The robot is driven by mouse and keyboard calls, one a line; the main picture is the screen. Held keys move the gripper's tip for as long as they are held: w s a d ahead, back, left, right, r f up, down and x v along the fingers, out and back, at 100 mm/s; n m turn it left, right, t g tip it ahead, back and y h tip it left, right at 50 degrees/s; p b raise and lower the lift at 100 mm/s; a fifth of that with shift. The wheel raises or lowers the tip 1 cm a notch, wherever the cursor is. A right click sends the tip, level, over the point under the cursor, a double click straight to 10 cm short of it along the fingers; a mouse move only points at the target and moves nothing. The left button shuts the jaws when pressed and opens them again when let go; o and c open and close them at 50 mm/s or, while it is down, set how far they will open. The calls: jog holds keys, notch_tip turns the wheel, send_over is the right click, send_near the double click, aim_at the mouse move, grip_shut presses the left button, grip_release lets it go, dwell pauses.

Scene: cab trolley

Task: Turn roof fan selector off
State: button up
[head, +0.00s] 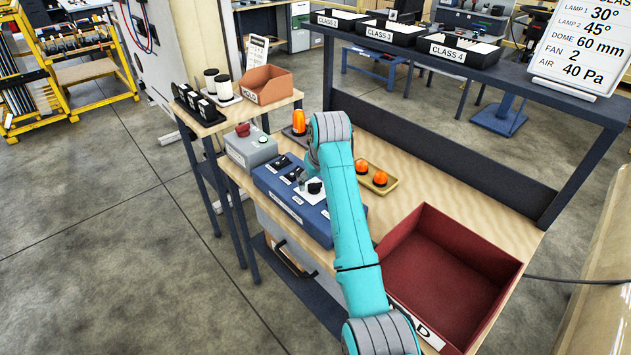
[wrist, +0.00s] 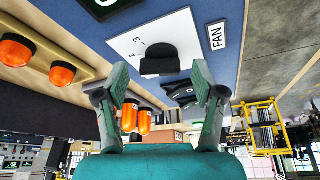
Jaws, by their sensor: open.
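The roof fan selector is a black knob (wrist: 159,58) on a white dial plate (wrist: 128,42), beside a FAN label (wrist: 217,35) in the wrist view. Numbers including 2 and 3 are on the plate. Which position the knob points to is not clear. My gripper (wrist: 160,72) is open, its two fingers spread either side of the knob in the picture, with no contact visible. In the head view the knob (head: 315,188) sits on the blue control box (head: 268,182), and my arm partly hides the box and most of the gripper.
Other black switches (head: 283,161) share the box. A grey box with a red button (head: 243,130) stands left of it. A tray of orange domes (head: 379,187) and an empty red bin (head: 425,215) lie to the right. A card (head: 583,45) lists FAN 2.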

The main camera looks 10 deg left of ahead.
jog(key=c, duration=1.1)
jog(key=shift+c, duration=0.2)
jog(key=shift+n, duration=0.4)
jog(key=n+g+y, duration=0.1)
jog(key=n, duration=0.2)
jog(key=shift+w+d, duration=0.1)
jog(key=n+g, duration=0.1)
jog(key=n, duration=0.1)
jog(key=n+y, duration=0.1)
jog(key=n, duration=0.2)
jog(key=shift+w+g, duration=0.1)
jog(key=shift+g, duration=0.3)
jog(key=n+g, duration=0.1)
jog(key=n, duration=0.3)
jog(key=shift+w+n+g, duration=0.1)
jog(key=shift+n+g, duration=0.3)
jog(key=n+g, duration=0.1)
jog(key=n, duration=0.3)
jog(key=shift+g, duration=0.3)
jog(key=shift+f+n, duration=0.1)
jog(key=shift+n, duration=0.2)
